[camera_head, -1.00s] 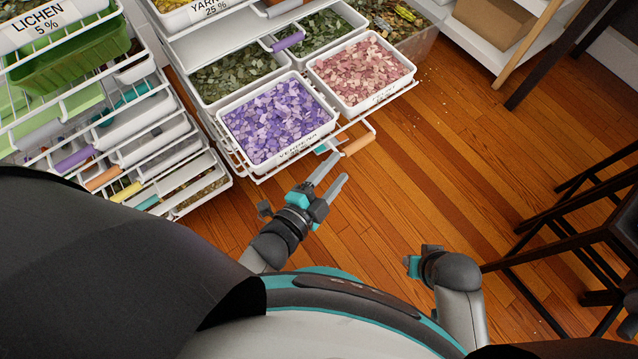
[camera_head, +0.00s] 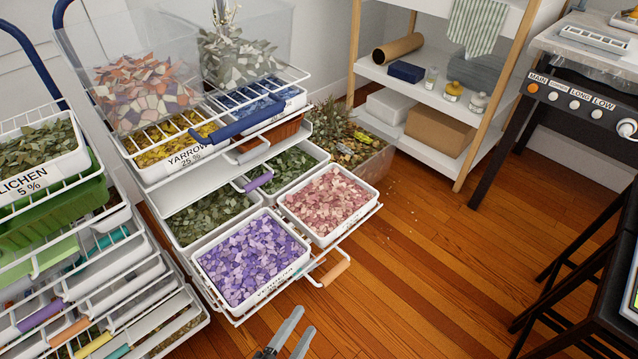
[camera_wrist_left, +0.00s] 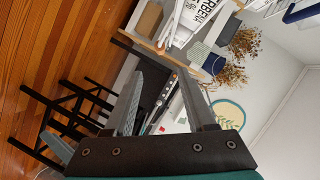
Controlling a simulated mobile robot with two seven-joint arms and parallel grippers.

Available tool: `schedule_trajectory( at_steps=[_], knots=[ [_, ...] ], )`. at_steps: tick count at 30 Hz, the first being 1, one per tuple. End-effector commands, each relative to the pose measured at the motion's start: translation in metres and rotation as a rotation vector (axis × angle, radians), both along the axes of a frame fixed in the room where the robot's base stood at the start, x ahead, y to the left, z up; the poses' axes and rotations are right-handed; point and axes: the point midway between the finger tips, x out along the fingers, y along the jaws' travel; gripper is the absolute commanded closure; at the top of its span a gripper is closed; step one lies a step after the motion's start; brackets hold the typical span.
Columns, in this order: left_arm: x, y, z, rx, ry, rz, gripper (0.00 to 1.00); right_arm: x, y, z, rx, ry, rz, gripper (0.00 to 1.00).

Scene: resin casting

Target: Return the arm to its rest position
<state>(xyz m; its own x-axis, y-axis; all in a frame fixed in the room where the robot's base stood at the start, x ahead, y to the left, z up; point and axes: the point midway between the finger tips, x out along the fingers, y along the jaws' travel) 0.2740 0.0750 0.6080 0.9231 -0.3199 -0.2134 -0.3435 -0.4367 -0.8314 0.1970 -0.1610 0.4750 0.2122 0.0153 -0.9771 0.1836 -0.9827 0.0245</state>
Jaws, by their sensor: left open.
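My left gripper (camera_head: 286,338) shows at the bottom edge of the head view, its two grey fingers apart and nothing between them. It is over the wood floor, in front of the pulled-out drawer with the purple-filled bin (camera_head: 252,256) and the pink-filled bin (camera_head: 330,202), and apart from them. In the left wrist view the fingers of the left gripper (camera_wrist_left: 166,100) are spread and empty. Most of the left arm is out of the head view. My right gripper does not show now.
Wire drawer racks stand at the left, with a yarrow bin (camera_head: 180,158) and a lichen bin (camera_head: 35,160). A wooden-legged shelf (camera_head: 437,96) stands at the back, and a dark stool (camera_head: 590,300) at the right.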

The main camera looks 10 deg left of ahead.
Motion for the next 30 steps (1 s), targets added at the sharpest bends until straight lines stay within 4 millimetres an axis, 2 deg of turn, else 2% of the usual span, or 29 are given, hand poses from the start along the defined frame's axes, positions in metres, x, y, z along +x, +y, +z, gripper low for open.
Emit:
schedule_trajectory(
  at_steps=[4, 7, 11, 13, 17, 21, 25, 30],
  knots=[
    [0.0, 0.001, -0.002, -0.003, 0.008, 0.003, 0.44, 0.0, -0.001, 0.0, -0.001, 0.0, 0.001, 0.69],
    [-0.002, 0.004, -0.014, -0.032, 0.064, 0.024, 0.44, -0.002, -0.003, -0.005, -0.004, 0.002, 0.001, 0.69],
    [-0.011, 0.019, -0.052, -0.109, 0.239, 0.101, 0.44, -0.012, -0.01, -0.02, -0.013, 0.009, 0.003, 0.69],
    [-0.021, 0.031, -0.079, -0.161, 0.365, 0.168, 0.44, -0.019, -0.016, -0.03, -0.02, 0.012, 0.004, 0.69],
    [-0.049, 0.058, -0.126, -0.246, 0.601, 0.319, 0.44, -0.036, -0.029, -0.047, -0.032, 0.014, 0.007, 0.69],
    [-0.09, 0.092, -0.166, -0.312, 0.836, 0.515, 0.44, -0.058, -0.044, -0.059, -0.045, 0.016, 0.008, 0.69],
    [-0.13, 0.124, -0.189, -0.352, 1.01, 0.702, 0.44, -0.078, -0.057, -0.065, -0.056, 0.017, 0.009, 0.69],
    [-0.166, 0.151, -0.2, -0.378, 1.14, 0.878, 0.44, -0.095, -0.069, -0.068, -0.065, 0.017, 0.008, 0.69]
  ],
)
